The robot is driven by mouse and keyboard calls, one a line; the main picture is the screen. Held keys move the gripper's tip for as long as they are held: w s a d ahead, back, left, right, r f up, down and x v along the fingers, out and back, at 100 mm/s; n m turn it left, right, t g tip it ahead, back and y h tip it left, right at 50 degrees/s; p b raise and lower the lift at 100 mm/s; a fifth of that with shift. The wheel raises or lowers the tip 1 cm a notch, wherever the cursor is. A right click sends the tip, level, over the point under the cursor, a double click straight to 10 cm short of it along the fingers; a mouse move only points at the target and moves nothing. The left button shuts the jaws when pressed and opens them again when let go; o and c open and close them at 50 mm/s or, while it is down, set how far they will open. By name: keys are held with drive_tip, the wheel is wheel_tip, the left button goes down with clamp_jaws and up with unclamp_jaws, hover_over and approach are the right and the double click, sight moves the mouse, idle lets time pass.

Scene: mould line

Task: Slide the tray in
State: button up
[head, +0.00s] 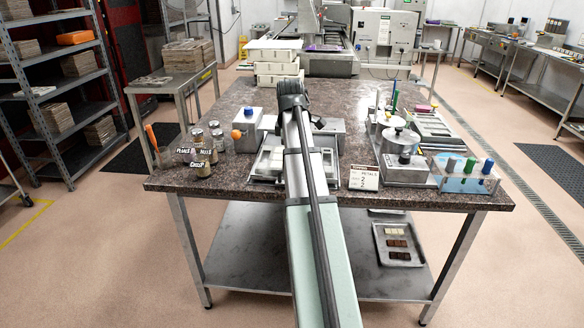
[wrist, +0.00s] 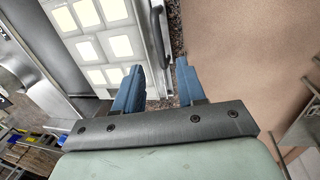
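The tray (wrist: 142,12) fills the upper middle of the wrist view, pale with bright square pockets in rows. A dark curved handle (wrist: 158,22) stands on its edge at the right. In the head view the tray (head: 252,177) lies near the table's front edge, partly hidden by my arm, in front of a low metal unit (head: 336,132). My gripper (wrist: 160,68) has two blue fingers apart with a clear gap between them and nothing held. The fingertips are near the tray's handle edge; contact cannot be told. My gripper is hidden by my arm in the head view.
The stone table (head: 215,178) holds labelled jars (head: 202,160) and a grey box (head: 247,130) at left, and a metal pot (head: 400,142), a "PETALS" card (head: 364,177) and a clear rack (head: 465,178) at right. White stacked blocks (head: 274,62) stand behind.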

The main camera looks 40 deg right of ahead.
drive_tip(key=shift+w+d+f, duration=0.15)
drive_tip(key=shift+d+f, duration=0.05)
drive_tip(key=shift+f, duration=1)
drive_tip(key=shift+w+d+f, duration=0.15)
drive_tip(key=shift+w+f, duration=0.05)
drive_tip(key=shift+f, duration=1.05)
drive_tip(key=shift+w+d+f, duration=0.15)
drive_tip(key=shift+d+f, duration=0.05)
drive_tip(key=shift+f, duration=1)
drive_tip(key=shift+c, duration=0.2)
clamp_jaws()
